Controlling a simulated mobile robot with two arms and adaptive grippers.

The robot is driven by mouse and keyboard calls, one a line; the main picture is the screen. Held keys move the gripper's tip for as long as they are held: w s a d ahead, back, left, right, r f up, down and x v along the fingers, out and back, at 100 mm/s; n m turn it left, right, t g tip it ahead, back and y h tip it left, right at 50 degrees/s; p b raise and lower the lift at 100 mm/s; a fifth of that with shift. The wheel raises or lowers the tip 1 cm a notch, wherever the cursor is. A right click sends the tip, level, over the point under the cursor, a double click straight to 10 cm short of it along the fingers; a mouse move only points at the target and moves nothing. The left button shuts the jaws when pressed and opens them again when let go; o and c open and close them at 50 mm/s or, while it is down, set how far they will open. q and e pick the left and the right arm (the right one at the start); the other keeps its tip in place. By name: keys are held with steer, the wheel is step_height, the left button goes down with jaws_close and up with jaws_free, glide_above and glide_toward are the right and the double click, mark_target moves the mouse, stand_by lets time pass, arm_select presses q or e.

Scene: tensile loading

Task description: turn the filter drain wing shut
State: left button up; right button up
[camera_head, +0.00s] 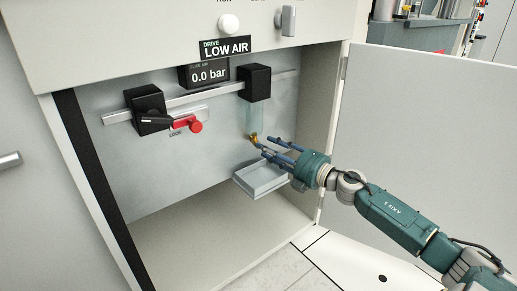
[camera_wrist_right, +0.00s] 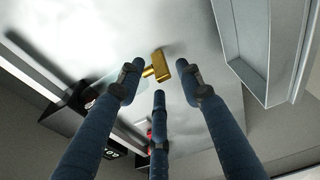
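The brass drain wing (camera_head: 253,138) sits at the bottom of the clear filter bowl (camera_head: 255,118), under a black filter head (camera_head: 255,83). In the right wrist view the wing (camera_wrist_right: 158,68) shows as a small gold T-shaped piece ahead of the fingertips. My right gripper (camera_head: 266,145) comes in from the right, just in front of the wing. In the wrist view its blue fingers (camera_wrist_right: 160,76) are spread, two on either side of the wing and one below it. Gaps show between fingers and wing; I cannot tell whether any finger touches. My left gripper is not in view.
A grey tray (camera_head: 264,193) is fixed below the wing, close under my right fingers. A display (camera_head: 209,75) reads 0.0 bar, under a LOW AIR sign (camera_head: 226,48). The open door (camera_head: 430,120) stands at right.

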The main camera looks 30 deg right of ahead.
mark_target(255, 139)
steer(key=shift+b+x, duration=0.45)
steer(key=shift+x, duration=1.9)
jaws_close()
